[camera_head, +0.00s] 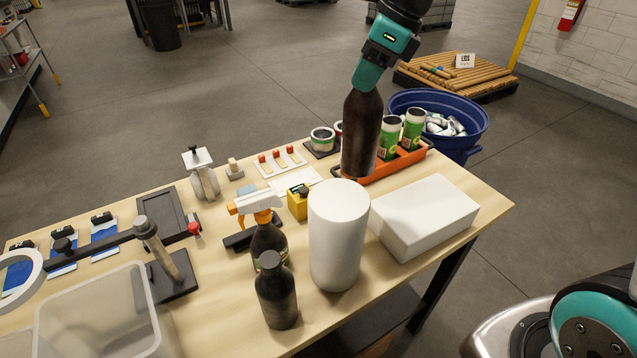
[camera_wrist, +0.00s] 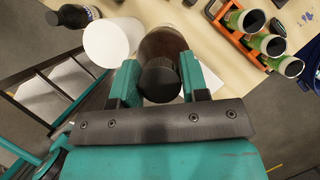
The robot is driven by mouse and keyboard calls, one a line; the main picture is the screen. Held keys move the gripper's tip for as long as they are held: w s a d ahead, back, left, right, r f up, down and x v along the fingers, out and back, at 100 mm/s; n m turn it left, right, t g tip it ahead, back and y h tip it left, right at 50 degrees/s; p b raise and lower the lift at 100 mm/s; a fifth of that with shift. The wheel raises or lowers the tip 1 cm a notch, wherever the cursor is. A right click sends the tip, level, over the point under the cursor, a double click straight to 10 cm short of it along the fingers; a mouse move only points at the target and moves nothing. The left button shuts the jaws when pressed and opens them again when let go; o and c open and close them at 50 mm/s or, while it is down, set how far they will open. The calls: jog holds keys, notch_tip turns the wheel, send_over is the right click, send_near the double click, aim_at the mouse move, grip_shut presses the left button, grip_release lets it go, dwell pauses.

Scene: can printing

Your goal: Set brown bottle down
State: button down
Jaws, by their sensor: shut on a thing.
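My gripper (camera_head: 370,75) is shut on the neck of the brown bottle (camera_head: 361,130). The bottle hangs upright, with its base around the level of the orange tray behind it; I cannot tell whether it touches anything. In the wrist view the brown bottle (camera_wrist: 162,46) shows from above, its dark cap between the fingers of my gripper (camera_wrist: 158,85). The wooden table (camera_head: 470,235) lies below.
A white cylinder (camera_head: 338,240) and a white box (camera_head: 425,215) stand near the bottle. An orange tray (camera_head: 412,160) holds green cans. A dark bottle (camera_head: 276,292) and a spray bottle (camera_head: 268,240) stand at the front. A blue bin (camera_head: 470,140) is beyond the table.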

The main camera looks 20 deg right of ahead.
aim_at(358, 166)
notch_tip(358, 166, down, 20)
jog(key=p, duration=0.3)
jog(key=shift+r, duration=0.2)
jog(key=c, duration=0.6)
grip_release()
